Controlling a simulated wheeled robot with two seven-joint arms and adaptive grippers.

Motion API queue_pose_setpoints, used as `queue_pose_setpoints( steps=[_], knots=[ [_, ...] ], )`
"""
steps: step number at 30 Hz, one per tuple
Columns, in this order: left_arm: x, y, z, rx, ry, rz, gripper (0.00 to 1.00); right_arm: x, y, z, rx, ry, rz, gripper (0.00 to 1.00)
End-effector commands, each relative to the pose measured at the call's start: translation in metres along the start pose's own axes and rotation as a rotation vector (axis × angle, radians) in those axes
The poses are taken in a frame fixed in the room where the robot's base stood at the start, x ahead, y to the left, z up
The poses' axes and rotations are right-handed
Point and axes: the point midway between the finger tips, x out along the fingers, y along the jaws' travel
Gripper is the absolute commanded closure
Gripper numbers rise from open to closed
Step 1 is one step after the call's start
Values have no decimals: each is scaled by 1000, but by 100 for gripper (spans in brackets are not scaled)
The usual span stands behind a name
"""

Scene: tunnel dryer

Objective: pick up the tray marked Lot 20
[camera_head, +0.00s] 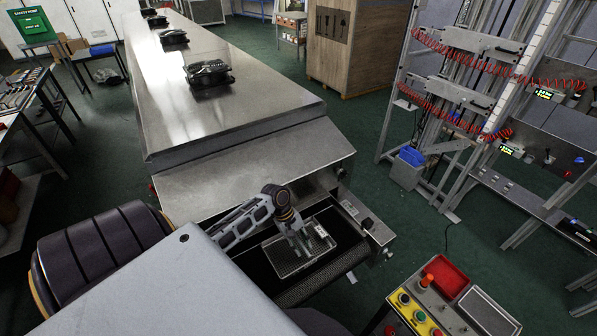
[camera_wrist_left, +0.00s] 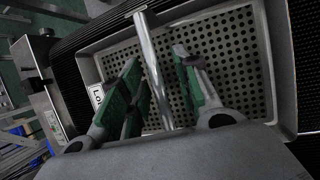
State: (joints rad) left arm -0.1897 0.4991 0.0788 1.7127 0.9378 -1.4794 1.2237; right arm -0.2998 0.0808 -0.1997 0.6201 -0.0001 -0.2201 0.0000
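A grey perforated metal tray (camera_head: 283,268) lies on the dark belt at the near end of the dryer. In the left wrist view, its perforated floor and raised rim (camera_wrist_left: 278,60) show, with a metal bar handle (camera_wrist_left: 148,50) across it. A white label (camera_wrist_left: 97,94) shows only "Lo"; a finger hides the rest, so the number is unreadable. My left gripper (camera_head: 302,243) is over the tray. In the wrist view, the left gripper (camera_wrist_left: 157,62) is open, its green-padded fingers on either side of the bar with gaps visible. My right gripper is not in view.
The dryer's long metal housing (camera_head: 230,115) rises behind the belt (camera_head: 318,283). A metal side bracket (camera_head: 365,222) stands right of the tray. A control box with coloured buttons (camera_head: 425,310) is at front right. A rack with red coiled hoses (camera_head: 460,100) stands farther right.

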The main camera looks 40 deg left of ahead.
Motion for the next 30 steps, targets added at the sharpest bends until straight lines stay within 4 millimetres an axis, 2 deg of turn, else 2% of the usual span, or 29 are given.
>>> queue_pose_setpoints(
  steps=[1,6,23,30],
  knots=[
    [0,0,0,0,0,0,79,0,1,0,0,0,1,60],
    [0,0,0,0,0,0,100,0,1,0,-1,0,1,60],
    [-1,1,0,0,1,1,100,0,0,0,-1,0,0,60],
    [-9,3,3,0,2,3,100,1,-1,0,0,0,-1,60]
  ],
)
